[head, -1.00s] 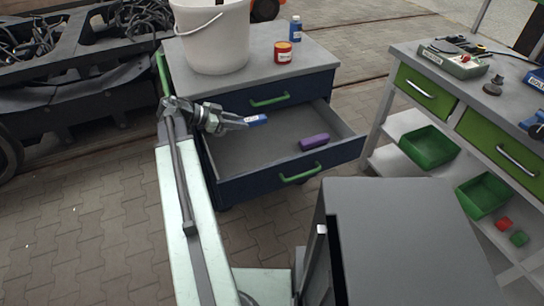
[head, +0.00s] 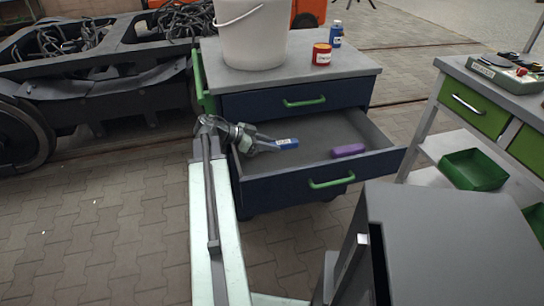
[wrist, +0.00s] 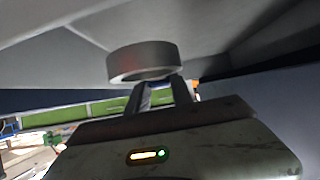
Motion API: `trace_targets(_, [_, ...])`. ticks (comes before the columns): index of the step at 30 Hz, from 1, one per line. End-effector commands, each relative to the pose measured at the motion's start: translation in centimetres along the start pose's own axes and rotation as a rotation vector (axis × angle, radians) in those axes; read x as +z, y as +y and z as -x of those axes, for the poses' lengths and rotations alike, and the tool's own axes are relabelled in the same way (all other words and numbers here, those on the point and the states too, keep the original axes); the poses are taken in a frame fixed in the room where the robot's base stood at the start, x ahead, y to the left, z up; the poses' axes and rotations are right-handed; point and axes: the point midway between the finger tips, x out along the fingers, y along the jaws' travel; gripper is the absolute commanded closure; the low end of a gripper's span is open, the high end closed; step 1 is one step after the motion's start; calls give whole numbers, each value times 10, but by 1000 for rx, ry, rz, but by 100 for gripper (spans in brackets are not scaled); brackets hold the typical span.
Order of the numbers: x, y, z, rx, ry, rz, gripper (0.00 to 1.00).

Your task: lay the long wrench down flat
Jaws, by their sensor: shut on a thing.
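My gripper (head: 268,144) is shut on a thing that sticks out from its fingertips. In the wrist view a thick grey ring-shaped end (wrist: 145,62) shows at the fingertips, probably part of the held thing. The fingers hide the rest.
A purple block (head: 348,150) lies in the drawer, right of the held thing. A white bucket (head: 252,35), a red tin (head: 321,54) and a blue bottle (head: 336,35) stand on the cabinet top. A dark grey box-like body (head: 450,240) is in front.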

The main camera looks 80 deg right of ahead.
Motion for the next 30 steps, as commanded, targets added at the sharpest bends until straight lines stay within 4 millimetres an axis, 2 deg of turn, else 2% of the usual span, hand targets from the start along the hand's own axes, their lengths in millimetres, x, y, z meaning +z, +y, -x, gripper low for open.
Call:
trace_targets(3, [22, 0, -13, 0, 1, 0, 100])
trace_targets(6, [32, 0, -18, 0, 1, 0, 100])
trace_targets(13, [28, 0, -16, 1, 1, 0, 100])
trace_targets(28, [39, 0, -22, 1, 1, 0, 100])
trace_targets(29, [39, 0, -22, 1, 0, 0, 67])
trace_targets(30, [39, 0, -22, 1, 0, 0, 56])
